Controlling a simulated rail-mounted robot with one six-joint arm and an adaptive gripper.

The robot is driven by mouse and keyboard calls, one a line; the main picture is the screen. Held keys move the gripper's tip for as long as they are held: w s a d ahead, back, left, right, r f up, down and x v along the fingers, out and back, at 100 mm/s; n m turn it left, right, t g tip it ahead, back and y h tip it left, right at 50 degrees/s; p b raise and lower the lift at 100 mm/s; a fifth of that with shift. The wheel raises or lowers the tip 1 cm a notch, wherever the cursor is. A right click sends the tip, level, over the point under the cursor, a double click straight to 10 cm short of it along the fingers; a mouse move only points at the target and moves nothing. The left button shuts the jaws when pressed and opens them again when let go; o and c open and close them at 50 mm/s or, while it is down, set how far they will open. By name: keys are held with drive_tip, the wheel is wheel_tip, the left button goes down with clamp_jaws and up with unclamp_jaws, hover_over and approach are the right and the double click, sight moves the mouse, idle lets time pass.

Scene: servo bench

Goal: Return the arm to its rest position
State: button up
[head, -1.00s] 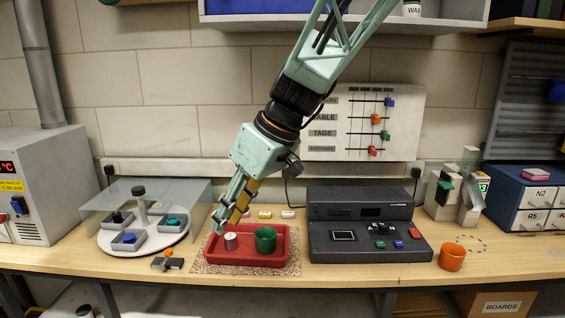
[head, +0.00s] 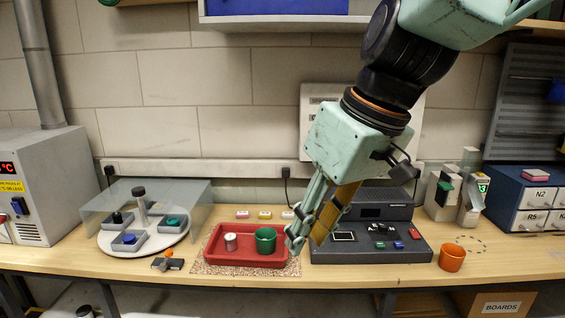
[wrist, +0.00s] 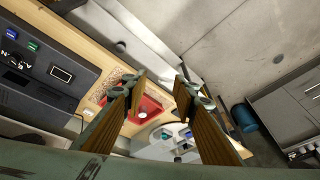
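My gripper (head: 305,238) hangs in the air in front of the dark grey console, tilted down to the left, its tips just right of the red tray in the picture. In the wrist view my gripper (wrist: 162,80) has its two fingers apart with nothing between them. The red tray (head: 215,258) lies on a speckled mat and holds a green cup (head: 265,240) and a small metal cylinder (head: 231,242). The tray also shows between the fingers in the wrist view (wrist: 149,108).
The dark console (head: 335,253) stands behind my gripper. An orange cup (head: 452,258) is at the right. A round white turntable (head: 165,238) with grey trays stands under a clear cover at the left. A heater box (head: 50,190) is far left. Bench front is mostly clear.

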drive_tip(key=s+d+f+m+t+h, duration=0.1)
drive_tip(key=s+d+m+h, duration=0.2)
drive_tip(key=s+d+m, duration=0.4)
drive_tip(key=s+d, duration=0.9)
drive_tip(key=s, duration=0.3)
drive_tip(key=shift+s+d+f, duration=0.2)
drive_tip(key=shift+s+f, duration=0.1)
idle(0.5)
